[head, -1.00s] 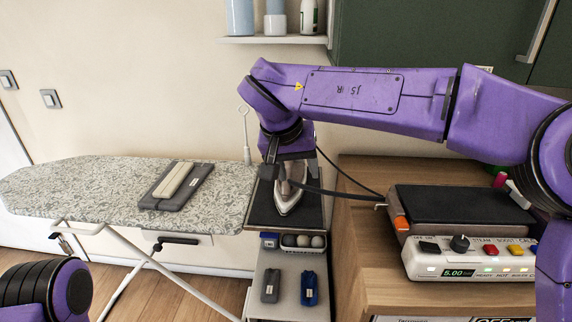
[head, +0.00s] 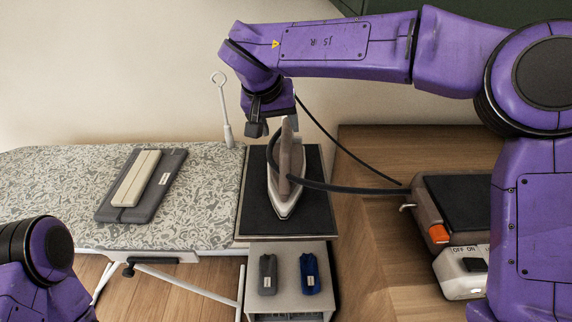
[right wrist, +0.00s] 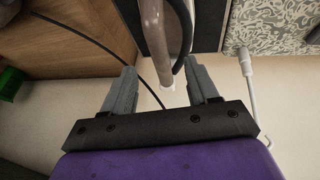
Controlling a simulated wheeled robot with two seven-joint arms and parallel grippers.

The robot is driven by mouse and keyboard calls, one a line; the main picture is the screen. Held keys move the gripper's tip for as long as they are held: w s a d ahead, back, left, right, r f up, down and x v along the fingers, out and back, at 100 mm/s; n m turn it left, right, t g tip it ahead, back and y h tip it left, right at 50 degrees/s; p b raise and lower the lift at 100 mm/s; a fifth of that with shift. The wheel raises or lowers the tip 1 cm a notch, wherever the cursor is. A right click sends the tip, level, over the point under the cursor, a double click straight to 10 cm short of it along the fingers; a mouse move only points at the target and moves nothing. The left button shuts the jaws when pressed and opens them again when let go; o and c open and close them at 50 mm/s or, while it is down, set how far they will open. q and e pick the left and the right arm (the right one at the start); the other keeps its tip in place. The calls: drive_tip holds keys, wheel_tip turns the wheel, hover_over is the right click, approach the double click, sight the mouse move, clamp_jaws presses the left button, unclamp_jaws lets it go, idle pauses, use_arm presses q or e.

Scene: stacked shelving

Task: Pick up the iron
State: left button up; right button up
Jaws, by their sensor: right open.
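The iron (head: 285,193) stands on a dark pad at the right end of the ironing board, with a pale soleplate, a brown-grey handle and a dark cord. My right gripper (head: 268,125) is open and empty, just behind the iron's handle in the head view. Part of the fingers is hidden in the head view. Of my left arm, only links show at lower left; its gripper is out of view.
Below the pad, a shelf (head: 290,285) holds a grey and a blue item. A wooden counter (head: 370,220) with a control station (head: 462,270) stands right. A white cord holder (head: 226,130) rises behind the board.

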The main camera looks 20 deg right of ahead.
sight(285, 137)
drive_tip(key=x, duration=0.5)
drive_tip(key=shift+d+f, duration=0.15)
drive_tip(key=shift+f, duration=0.05)
clamp_jaws()
drive_tip(key=shift+w+r, duration=0.1)
idle(0.9)
drive_tip(key=shift+r, duration=0.1)
drive_tip(key=shift+w, duration=0.1)
